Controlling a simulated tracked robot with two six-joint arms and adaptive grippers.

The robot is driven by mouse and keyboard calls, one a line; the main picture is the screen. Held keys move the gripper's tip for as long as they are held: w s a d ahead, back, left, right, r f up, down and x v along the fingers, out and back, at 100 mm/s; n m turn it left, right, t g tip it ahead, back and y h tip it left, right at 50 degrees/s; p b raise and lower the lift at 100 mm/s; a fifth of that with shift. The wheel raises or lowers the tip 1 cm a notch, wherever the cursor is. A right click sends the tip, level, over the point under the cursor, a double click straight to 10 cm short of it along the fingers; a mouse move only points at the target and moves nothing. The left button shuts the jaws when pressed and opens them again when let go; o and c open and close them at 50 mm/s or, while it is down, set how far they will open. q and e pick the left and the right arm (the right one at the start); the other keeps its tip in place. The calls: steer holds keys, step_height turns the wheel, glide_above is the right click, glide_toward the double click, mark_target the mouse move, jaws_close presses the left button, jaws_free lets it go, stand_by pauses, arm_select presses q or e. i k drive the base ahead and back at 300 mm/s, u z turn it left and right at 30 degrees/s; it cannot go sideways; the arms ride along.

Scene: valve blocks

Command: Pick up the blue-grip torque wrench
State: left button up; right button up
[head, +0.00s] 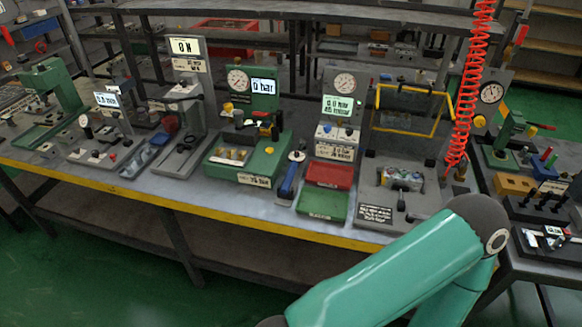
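A long tool with a blue grip (289,182), which looks like the torque wrench, lies on a narrow pale stand between the green test block and the red and green trays. Its grip points toward the front edge of the bench, and a grey round part sits at its far end. Its exact shape is too small to tell. Neither of my grippers is in view. A teal link of my arm crosses the lower right of the head view, in front of the bench edge and apart from the tool.
A green test block (247,158) with a gauge stands left of the tool. A red tray (329,174) and a green tray (322,203) lie to its right. A yellow-framed station (408,132) and a red coiled hose (467,100) stand further right. The yellow bench edge (250,219) runs in front.

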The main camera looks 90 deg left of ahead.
mark_target(303, 143)
steer(key=u, duration=0.05)
steer(key=k, duration=1.65)
steer(key=u, duration=1.25)
steer(key=i, duration=1)
steer(key=u, duration=0.1)
